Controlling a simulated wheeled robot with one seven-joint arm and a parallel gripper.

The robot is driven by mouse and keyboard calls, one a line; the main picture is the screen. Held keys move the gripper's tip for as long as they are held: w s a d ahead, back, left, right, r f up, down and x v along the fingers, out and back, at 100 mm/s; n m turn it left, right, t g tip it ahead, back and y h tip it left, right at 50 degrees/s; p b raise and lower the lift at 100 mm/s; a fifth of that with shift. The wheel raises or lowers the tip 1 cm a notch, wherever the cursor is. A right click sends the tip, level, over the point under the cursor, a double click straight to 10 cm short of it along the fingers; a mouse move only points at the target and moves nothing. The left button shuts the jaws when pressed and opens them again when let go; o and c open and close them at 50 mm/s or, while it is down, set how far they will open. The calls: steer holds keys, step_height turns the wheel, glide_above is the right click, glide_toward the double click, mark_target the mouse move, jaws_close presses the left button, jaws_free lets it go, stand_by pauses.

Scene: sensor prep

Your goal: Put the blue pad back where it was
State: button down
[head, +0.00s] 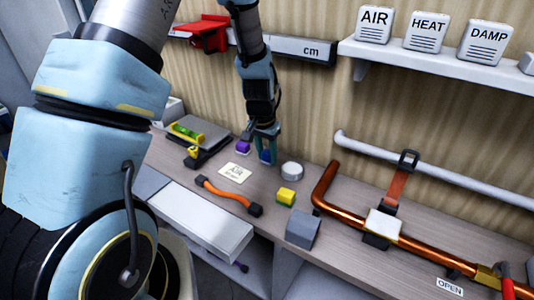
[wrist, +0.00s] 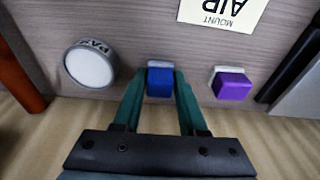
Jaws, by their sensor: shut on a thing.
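The blue pad (wrist: 160,83) is between the two fingertips of my gripper (wrist: 160,78) in the wrist view, with a pale edge showing at its far side. In the head view my gripper (head: 266,148) is low over the back of the bench, and the blue pad (head: 265,157) shows between the fingers. The fingers are shut on the pad. I cannot tell whether the pad touches the bench. A purple pad (wrist: 232,86) on a pale base sits to the right in the wrist view; it also shows left of my gripper in the head view (head: 243,147).
A round white disc (wrist: 90,66) is beside the gripper. An AIR MOUNT card (head: 235,173) lies in front. A yellow block (head: 286,197), grey block (head: 303,229), orange cable (head: 228,193) and copper pipe (head: 345,213) are nearby. The wall rises close behind.

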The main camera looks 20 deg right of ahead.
steer(key=shift+c, duration=2.3)
jaws_free()
step_height(320, 180, up, 12)
steer(key=s+a+b, duration=0.1)
steer(key=a+b, duration=0.1)
steer(key=s+a+n, duration=0.3)
steer(key=a+n, duration=0.1)
steer(key=a, duration=0.9)
steer(key=s+a+n+y, duration=0.1)
steer(key=a+n, duration=0.4)
steer(key=a, duration=0.8)
steer(key=shift+s+r, duration=0.3)
steer(key=shift+s, duration=0.6)
